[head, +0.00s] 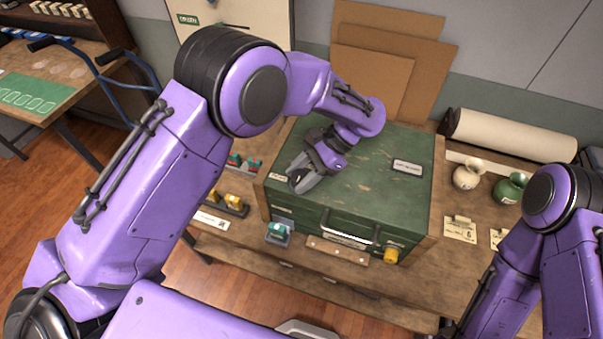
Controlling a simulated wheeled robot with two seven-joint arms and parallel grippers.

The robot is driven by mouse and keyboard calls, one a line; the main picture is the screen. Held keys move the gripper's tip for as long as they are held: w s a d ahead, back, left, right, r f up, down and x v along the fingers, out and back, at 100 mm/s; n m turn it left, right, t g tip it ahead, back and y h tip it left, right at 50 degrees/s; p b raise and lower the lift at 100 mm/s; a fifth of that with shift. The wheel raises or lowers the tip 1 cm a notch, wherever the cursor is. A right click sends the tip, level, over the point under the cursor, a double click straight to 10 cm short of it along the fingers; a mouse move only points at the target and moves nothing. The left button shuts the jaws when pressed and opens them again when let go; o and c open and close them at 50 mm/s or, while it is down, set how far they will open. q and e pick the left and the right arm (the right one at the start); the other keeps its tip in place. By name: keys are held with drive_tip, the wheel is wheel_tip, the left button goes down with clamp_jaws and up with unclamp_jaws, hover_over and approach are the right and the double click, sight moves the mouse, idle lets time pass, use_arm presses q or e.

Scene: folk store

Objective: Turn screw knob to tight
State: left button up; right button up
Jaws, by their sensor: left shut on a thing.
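A green case (350,185) with a worn lid stands on the wooden bench. My left gripper (300,183) is over the left part of its lid, pointing down toward the front left. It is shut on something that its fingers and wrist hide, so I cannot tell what. A teal knob (278,229) on a grey block is at the case's front left, below the gripper and apart from it. A yellow knob (391,255) is at the front right. I cannot tell which one is the screw knob, or how tight either is. My right gripper is out of view.
Small yellow and teal fittings (235,202) lie left of the case. A white jar (467,175), a green jar (510,188) and a paper roll (515,135) are on the right. Brown boards (385,60) lean behind.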

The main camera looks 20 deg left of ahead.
use_arm(q)
drive_tip(key=shift+s+f+m+t+y, duration=0.1)
drive_tip(key=shift+m+t+y, duration=0.35)
drive_tip(key=shift+m, duration=0.35)
drive_tip(key=o, duration=0.8)
drive_tip(key=shift+c, duration=0.2)
drive_tip(key=shift+o, duration=1.4)
drive_tip(key=shift+a, duration=0.15)
drive_tip(key=shift+r, duration=0.2)
